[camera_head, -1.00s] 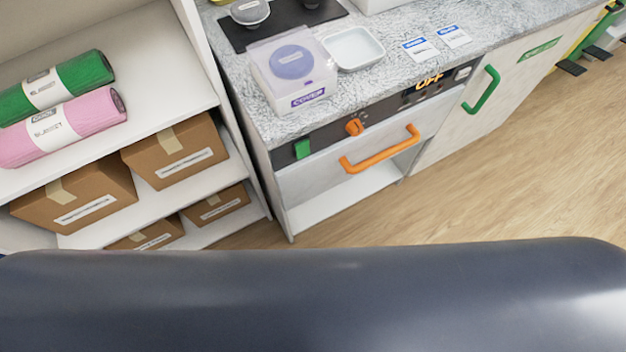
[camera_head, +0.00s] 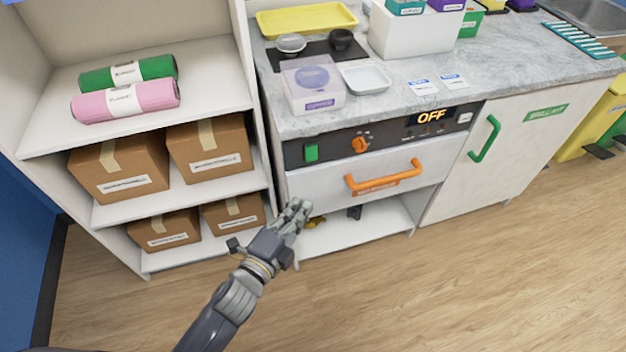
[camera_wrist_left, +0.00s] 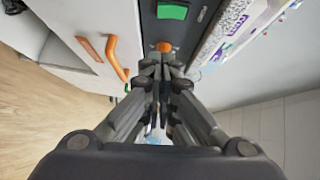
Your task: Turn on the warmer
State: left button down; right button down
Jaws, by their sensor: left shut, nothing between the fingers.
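The warmer (camera_head: 330,184) is a drawer unit under the counter with a dark control panel. Its display (camera_head: 432,117) reads OFF. The panel has a green button (camera_head: 311,152) at its left end and an orange knob (camera_head: 361,145) near the middle. An orange handle (camera_head: 385,179) is on the drawer front. My left gripper (camera_head: 298,208) is shut and empty, in front of the unit and below the green button in the head view. In the left wrist view the green button (camera_wrist_left: 172,11) and orange knob (camera_wrist_left: 164,47) show beyond the fingers (camera_wrist_left: 160,75). My right gripper is not in view.
A shelf (camera_head: 213,104) with rolled blankets and cardboard boxes stands to the left. The counter holds a clear box (camera_head: 313,88), a white dish (camera_head: 365,77) and cards. A cabinet with a green handle (camera_head: 484,139) is to the right. The wooden floor in front is clear.

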aim_at(312, 153)
pick_arm(q)
jog(key=shift+w, duration=0.2)
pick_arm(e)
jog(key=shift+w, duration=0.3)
pick_arm(q)
jog(key=x, duration=0.4)
jog(key=a+x, duration=0.1)
jog(key=x, duration=0.3)
jog(key=w+a+x, duration=0.1)
jog(key=x, duration=0.3)
jog(key=shift+w+f+p, duration=0.2)
jog(key=shift+w+p, duration=0.15)
jog(key=shift+w, duration=0.1)
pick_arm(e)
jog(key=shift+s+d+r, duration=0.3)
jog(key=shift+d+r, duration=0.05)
pick_arm(q)
jog(key=shift+a, duration=0.1)
jog(key=b, duration=0.1)
jog(key=f+b, duration=0.1)
jog(key=shift+w+a+m+b, duration=0.1)
jog(key=shift+w+m+b, duration=0.2)
jog(key=shift+b, duration=0.1)
jog(key=shift+r, duration=0.3)
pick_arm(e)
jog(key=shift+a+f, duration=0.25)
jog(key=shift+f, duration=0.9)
